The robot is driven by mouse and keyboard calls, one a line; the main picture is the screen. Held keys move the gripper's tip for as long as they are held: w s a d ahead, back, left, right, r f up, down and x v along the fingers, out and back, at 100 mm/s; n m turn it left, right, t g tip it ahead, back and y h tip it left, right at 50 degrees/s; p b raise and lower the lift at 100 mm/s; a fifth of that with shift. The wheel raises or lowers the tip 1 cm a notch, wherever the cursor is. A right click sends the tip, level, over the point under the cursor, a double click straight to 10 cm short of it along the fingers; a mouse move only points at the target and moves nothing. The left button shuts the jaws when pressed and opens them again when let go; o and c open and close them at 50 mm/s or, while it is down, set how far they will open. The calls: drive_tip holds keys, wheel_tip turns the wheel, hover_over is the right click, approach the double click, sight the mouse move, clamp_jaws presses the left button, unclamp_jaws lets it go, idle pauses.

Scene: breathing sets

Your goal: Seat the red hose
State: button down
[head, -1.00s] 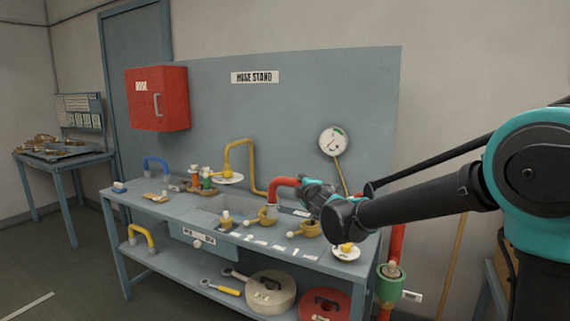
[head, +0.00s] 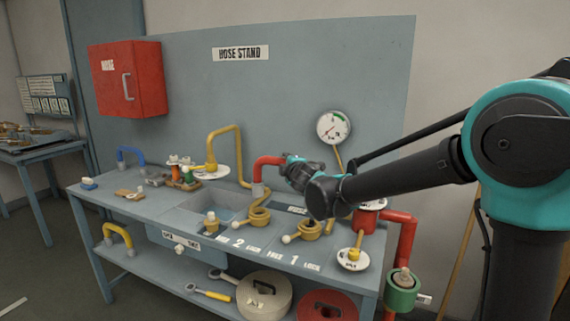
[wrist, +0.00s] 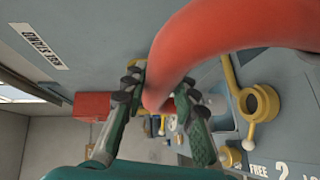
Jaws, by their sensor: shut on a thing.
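In the wrist view the hose (wrist: 205,32) runs large between the two fingers (wrist: 160,92). The cuffed end points down over the brass lever collar at position 2 (head: 258,217), with a small gap apparent. A second brass lever collar stands at position 1 (head: 309,230). Whether the end lines up exactly cannot be told.
A yellow bent pipe (head: 239,150) rises behind the hose. A gauge (head: 333,127) hangs on the back panel. A small brass fitting (head: 211,222), a white-disc fitting (head: 353,259) and a red pipe with a green collar (head: 401,292) flank the collars.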

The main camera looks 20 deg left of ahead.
drive_tip(key=shift+f, duration=0.1)
drive_tip(key=shift+f, duration=2.8)
drive_tip(key=shift+d+f, duration=0.1)
drive_tip(key=shift+f, duration=1.35)
drive_tip(key=c, duration=1.1)
unclamp_jaws()
drive_tip(key=shift+s, duration=0.1)
drive_tip(key=v, duration=1.2)
drive_tip(key=shift+d, duration=0.1)
